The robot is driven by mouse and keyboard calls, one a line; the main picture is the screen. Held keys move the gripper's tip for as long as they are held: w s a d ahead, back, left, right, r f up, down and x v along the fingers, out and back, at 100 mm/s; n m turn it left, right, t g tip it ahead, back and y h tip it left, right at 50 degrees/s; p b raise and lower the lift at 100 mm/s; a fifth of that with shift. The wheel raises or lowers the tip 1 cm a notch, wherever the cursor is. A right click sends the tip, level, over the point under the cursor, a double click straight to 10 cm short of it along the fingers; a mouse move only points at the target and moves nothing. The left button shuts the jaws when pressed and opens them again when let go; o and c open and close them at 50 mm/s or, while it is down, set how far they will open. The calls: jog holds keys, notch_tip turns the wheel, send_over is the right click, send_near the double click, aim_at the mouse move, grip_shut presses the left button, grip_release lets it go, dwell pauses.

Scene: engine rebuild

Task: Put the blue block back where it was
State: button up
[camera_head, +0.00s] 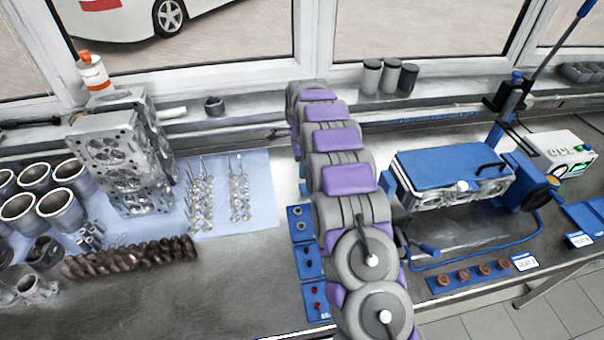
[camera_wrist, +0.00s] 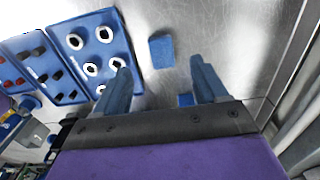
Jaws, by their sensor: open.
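A small blue block (camera_wrist: 161,51) rests on the bare metal bench top in the wrist view. It lies just beyond and between the fingertips of my gripper (camera_wrist: 161,65), with clear space on either side. The two blue-grey fingers are spread wide and nothing is between them. A second small blue piece (camera_wrist: 186,99) shows lower down near the right finger, partly hidden by the gripper body; I cannot tell what it is.
Blue trays with white rings (camera_wrist: 97,50) and dark and red parts lie left of the fingers; they also line the bench (camera_head: 301,224) left of my arm. A blue-topped engine unit (camera_head: 452,167) stands right. Cylinder heads (camera_head: 122,155) and valves fill the left. The windowsill bounds the back.

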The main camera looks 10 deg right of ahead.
jog(key=s+r+n+g, duration=0.1)
jog(key=s+r+n, duration=0.4)
jog(key=s+r, duration=0.55)
jog(key=s+r+n, duration=0.4)
jog(key=s+r, duration=0.3)
jog(key=s, duration=0.6)
jog(key=s+d+f+n, duration=0.1)
jog(key=s+n, duration=0.8)
jog(key=s, duration=2)
jog(key=shift+s+g, duration=0.4)
